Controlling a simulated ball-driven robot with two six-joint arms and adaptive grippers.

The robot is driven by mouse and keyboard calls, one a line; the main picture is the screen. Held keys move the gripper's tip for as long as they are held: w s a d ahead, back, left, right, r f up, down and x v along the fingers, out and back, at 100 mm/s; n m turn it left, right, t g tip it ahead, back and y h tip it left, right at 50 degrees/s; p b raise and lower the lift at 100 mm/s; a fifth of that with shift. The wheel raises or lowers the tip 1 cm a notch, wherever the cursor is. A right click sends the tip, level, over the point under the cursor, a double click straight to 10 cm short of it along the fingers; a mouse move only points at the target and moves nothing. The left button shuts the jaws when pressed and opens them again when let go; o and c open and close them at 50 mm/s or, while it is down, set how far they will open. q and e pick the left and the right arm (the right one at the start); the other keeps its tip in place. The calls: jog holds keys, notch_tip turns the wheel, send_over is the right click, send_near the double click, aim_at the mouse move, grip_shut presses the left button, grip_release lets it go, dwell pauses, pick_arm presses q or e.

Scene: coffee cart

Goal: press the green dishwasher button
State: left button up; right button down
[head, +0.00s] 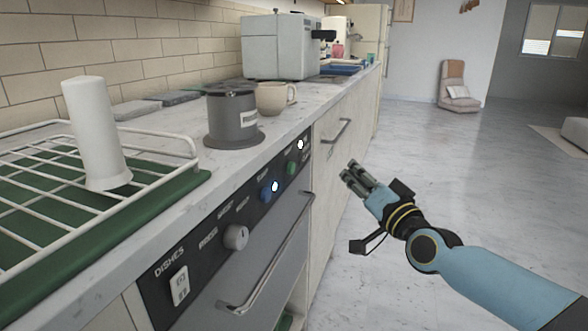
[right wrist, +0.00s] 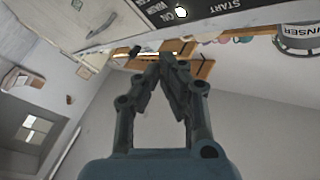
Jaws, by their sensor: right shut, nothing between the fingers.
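The green dishwasher button (head: 292,168) is on the dark control panel (head: 209,228), in the head view. It sits to the right of a blue button (head: 266,194) and below a small white light (head: 300,145). My right gripper (head: 350,173) is shut and empty, to the right of the panel and apart from it. In the right wrist view, the shut fingertips (right wrist: 168,60) are below the panel edge, where the words START and WASH ON show. The green button cannot be made out there. My left gripper is not in view.
A grey knob (head: 235,237), a white switch (head: 179,286) and the door handle (head: 268,270) are on the dishwasher front. On the counter stand a dish rack (head: 60,215), a white cup, a grey canister (head: 231,110), a mug (head: 275,98) and a coffee machine.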

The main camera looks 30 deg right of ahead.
aim_at(292, 168)
jog(key=w+a+b, duration=0.1)
jog(key=w+a, duration=0.4)
jog(key=w, duration=0.1)
jog(key=shift+w+a, duration=0.35)
dwell(0.3)
dwell(1.3)
jog(key=shift+w+a, duration=0.3)
jog(key=shift+w+a+b, duration=0.3)
jog(key=shift+w, duration=0.05)
dwell(0.8)
jog(key=shift+s+d, duration=0.1)
dwell(0.3)
jog(key=shift+s+d, duration=0.45)
jog(key=shift+s, duration=0.1)
